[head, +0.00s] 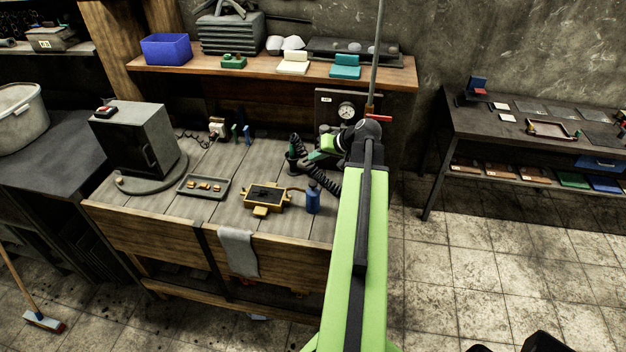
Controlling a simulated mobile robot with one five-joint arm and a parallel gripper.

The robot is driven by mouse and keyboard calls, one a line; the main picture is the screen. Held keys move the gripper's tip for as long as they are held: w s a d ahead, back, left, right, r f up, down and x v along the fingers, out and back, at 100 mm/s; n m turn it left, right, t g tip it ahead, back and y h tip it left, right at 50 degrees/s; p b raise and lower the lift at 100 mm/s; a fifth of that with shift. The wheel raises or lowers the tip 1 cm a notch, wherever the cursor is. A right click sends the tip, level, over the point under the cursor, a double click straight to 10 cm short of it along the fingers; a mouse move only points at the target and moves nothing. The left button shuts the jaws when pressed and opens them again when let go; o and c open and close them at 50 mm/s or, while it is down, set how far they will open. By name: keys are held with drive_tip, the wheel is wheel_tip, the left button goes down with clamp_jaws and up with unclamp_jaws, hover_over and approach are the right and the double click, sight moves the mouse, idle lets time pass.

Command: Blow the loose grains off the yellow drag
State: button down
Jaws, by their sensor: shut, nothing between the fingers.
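The yellow drag (277,196) lies on the grey plank bench top, near the front edge. It is a yellow frame with lugs, filled with dark sand. Loose grains are too small to make out. My gripper (305,164) is at the end of my green arm, behind and to the right of the drag, above the bench. It is shut and empty; its fingertips are small and dark here. A black coiled hose (325,181) runs beside it, and a dark upright piece (293,160) stands close to its tip. I cannot tell whether they touch.
A blue bottle (313,198) stands right of the drag. A grey tray (203,187) with small yellow pieces lies to its left, before a grey box oven (140,140). A gauge panel (346,111) stands at the back. A cloth (238,251) hangs over the front edge.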

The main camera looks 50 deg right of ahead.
sight(312, 183)
drive_tip(key=shift+f, duration=0.1)
wheel_tip(312, 183, down, 9)
drive_tip(key=b, duration=0.9)
idle(1.6)
drive_tip(key=shift+w+f+b, duration=0.1)
drive_tip(key=shift+f+b, duration=0.2)
drive_tip(key=shift+b, duration=0.1)
drive_tip(key=shift+f+b, duration=1)
drive_tip(key=shift+b, duration=0.05)
idle(1.0)
drive_tip(key=shift+r+p, duration=1.45)
drive_tip(key=shift+p, duration=0.05)
